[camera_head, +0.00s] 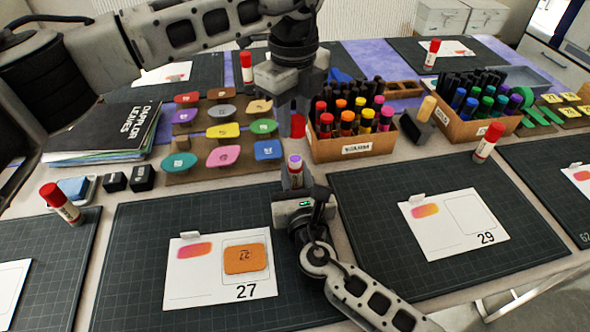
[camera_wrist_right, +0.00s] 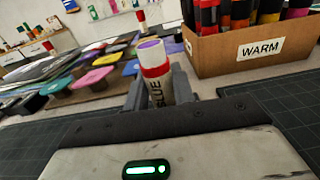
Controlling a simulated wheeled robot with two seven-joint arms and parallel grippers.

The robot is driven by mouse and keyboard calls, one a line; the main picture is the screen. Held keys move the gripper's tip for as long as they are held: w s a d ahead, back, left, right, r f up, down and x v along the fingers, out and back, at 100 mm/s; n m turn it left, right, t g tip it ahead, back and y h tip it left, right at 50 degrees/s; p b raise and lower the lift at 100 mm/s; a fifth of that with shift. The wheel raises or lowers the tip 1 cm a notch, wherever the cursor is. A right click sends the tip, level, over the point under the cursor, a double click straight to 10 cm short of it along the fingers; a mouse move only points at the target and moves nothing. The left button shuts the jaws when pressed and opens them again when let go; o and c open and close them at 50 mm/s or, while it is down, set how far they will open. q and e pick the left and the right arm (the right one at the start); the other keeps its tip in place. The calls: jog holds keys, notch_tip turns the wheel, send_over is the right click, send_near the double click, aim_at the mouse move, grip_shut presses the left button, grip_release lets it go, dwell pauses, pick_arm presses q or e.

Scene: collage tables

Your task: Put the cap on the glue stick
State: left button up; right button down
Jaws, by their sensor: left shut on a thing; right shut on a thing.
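My left gripper (camera_head: 296,112) comes down from above and is shut on a small red cap (camera_head: 298,126). My right gripper (camera_head: 298,188) is below it, shut on an uncapped white glue stick (camera_head: 295,163) with a purple top. The stick stands upright between the fingers, with the cap above it and a gap between them in the head view. In the right wrist view the glue stick (camera_wrist_right: 155,68) shows its purple end, a red band and part of its lettering. The cap cannot be made out there.
A cardboard box of markers (camera_head: 352,150) stands just right of the grippers. A board of coloured tiles (camera_head: 180,172) lies to the left. Cutting mats (camera_head: 130,260) with cards are in front. A capped glue stick (camera_head: 488,143) stands at right, another (camera_head: 62,204) at left.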

aim_at(293, 157)
pick_arm(q)
jog(key=shift+f, duration=2.45)
jog(key=shift+f, duration=0.9)
jog(key=shift+f, duration=0.65)
jog(key=o, duration=1)
jog(key=shift+r, duration=0.15)
notch_tip(293, 157, up, 12)
jog(key=shift+f, duration=0.1)
